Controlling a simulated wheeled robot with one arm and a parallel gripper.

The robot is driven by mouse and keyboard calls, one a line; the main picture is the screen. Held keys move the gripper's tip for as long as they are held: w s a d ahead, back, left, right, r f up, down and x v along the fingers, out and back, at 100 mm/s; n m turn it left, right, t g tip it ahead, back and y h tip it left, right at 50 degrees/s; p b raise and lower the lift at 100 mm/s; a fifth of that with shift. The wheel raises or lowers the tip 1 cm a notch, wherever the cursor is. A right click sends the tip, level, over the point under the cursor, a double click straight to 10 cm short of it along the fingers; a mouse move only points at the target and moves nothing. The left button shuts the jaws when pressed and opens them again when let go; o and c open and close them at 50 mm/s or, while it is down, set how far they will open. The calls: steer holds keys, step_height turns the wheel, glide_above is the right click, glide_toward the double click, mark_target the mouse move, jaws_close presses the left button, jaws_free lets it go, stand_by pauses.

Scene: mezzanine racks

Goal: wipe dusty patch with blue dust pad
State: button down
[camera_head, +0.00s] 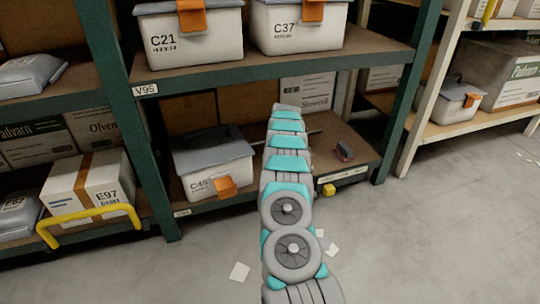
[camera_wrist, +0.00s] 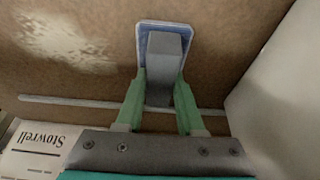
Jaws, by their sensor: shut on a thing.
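The blue dust pad (camera_wrist: 141,40) has a grey block handle and shows in the wrist view, near the top middle. My gripper (camera_wrist: 160,85) is shut on the handle, one green finger on each side. The pad lies over the brown shelf board; I cannot tell whether it touches it. The dusty patch (camera_wrist: 65,42) is a pale smear on the board, left of the pad and apart from it. In the head view my arm reaches into the lower shelf bay and hides my gripper, the pad and the patch.
A grey-lidded bin C45 (camera_head: 213,168) stands left of my arm. A Stowrell box (camera_head: 322,91) is at the back; it also shows in the wrist view (camera_wrist: 35,150). A small dark object (camera_head: 344,151) lies on the right. A pale strip (camera_wrist: 75,101) crosses the board. Green posts flank the bay.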

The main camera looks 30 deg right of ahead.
steer(key=shift+s+d+f+b, duration=0.15)
steer(key=shift+s+d, duration=0.15)
steer(key=shift+d, duration=0.9)
steer(key=shift+s+d+r+b, duration=0.15)
steer(key=shift+s+d, duration=0.15)
steer(key=shift+d, duration=0.85)
steer(key=shift+s+d, duration=0.25)
steer(key=shift+d, duration=0.65)
steer(key=shift+r, duration=0.1)
steer(key=shift+r+p, duration=0.95)
steer(key=shift+r, duration=2)
step_height(320, 180, up, 3)
steer(key=shift+p, duration=0.8)
steer(key=shift+a, duration=0.1)
